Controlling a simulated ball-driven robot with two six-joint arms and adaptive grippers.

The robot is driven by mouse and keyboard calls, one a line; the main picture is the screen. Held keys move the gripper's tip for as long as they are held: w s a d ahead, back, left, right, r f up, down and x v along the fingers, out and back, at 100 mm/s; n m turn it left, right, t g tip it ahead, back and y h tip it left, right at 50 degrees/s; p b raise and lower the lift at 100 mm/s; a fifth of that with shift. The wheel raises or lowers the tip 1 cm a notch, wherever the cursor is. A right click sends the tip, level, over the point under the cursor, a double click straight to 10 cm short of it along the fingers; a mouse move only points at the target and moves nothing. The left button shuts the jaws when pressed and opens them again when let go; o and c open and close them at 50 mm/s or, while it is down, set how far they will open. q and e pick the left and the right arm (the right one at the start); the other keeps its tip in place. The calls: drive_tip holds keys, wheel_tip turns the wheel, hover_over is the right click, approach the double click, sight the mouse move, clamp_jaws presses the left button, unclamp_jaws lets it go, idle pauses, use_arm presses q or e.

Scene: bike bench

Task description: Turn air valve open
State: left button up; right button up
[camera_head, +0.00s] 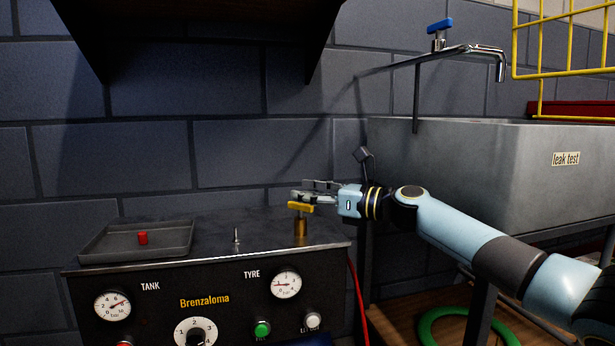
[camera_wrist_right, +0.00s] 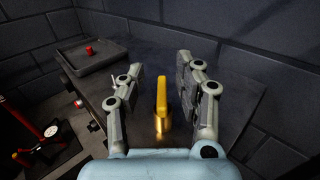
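The air valve has a yellow lever handle (camera_head: 301,207) on a brass body (camera_head: 300,227), standing on the right part of the dark compressor box top (camera_head: 262,231). My right gripper (camera_head: 300,194) is right at the handle, coming in from the right. In the right wrist view, the gripper (camera_wrist_right: 160,85) is open, with the yellow handle (camera_wrist_right: 162,92) between its two spread fingers and a gap on each side. The handle points away from the gripper there. My left gripper is in neither view.
A grey tray (camera_head: 100,247) with a red cap (camera_head: 143,238) sits on the box's left. A small metal stem (camera_head: 236,236) stands mid-top. Gauges and buttons line the front. A grey sink (camera_head: 460,150) with a blue-handled tap (camera_head: 440,25) is at right.

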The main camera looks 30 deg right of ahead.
wheel_tip(320, 180, up, 7)
drive_tip(key=shift+r, duration=0.15)
